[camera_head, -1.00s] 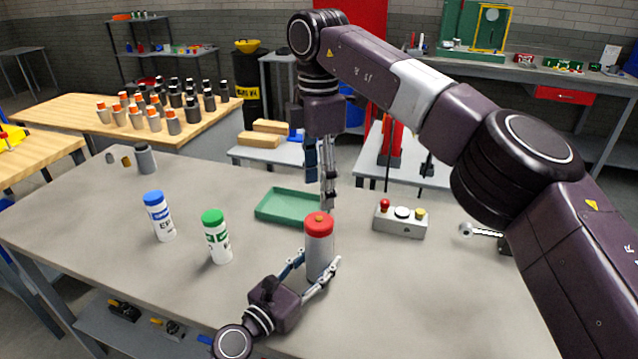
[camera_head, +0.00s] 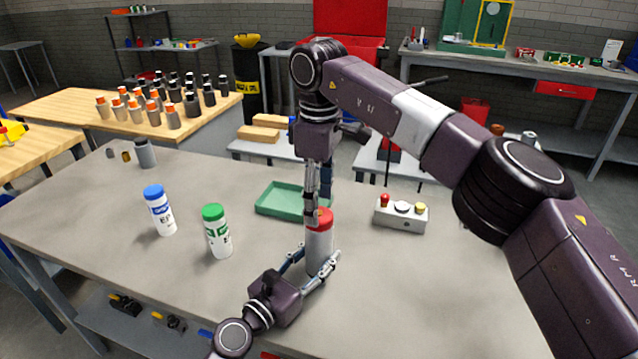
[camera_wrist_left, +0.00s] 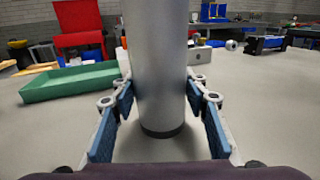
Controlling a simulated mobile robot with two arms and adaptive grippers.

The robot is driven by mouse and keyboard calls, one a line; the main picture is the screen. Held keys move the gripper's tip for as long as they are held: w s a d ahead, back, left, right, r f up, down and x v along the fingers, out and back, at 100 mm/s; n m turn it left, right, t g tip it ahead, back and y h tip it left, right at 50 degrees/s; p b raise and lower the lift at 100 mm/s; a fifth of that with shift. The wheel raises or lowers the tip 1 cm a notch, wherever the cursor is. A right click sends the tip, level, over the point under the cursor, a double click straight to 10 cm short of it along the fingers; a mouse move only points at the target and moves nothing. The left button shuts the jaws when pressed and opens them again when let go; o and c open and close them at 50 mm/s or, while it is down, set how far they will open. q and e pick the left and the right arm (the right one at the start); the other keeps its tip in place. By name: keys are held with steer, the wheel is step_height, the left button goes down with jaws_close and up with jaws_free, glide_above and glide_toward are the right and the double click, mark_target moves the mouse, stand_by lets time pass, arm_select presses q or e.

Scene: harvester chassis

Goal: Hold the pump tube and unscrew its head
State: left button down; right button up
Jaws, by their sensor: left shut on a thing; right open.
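The pump tube (camera_head: 319,246) is a grey cylinder standing upright on the grey table, with a red head (camera_head: 324,219) on top. My left gripper (camera_head: 308,266) is shut on the tube's lower body from the front. In the left wrist view the tube (camera_wrist_left: 160,70) stands between its two blue-padded fingers, its dark base ring near the table. My right gripper (camera_head: 313,208) points down from above, its fingers at the red head and hiding part of it. It is open; I cannot tell whether it touches the head.
A green tray (camera_head: 270,209) lies behind the tube. A button box (camera_head: 400,222) stands to the right. A blue-capped bottle (camera_head: 160,212) and a green-capped bottle (camera_head: 217,232) stand to the left. The front left of the table is clear.

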steer(key=shift+f, duration=1.3)
steer(key=shift+c, duration=0.7)
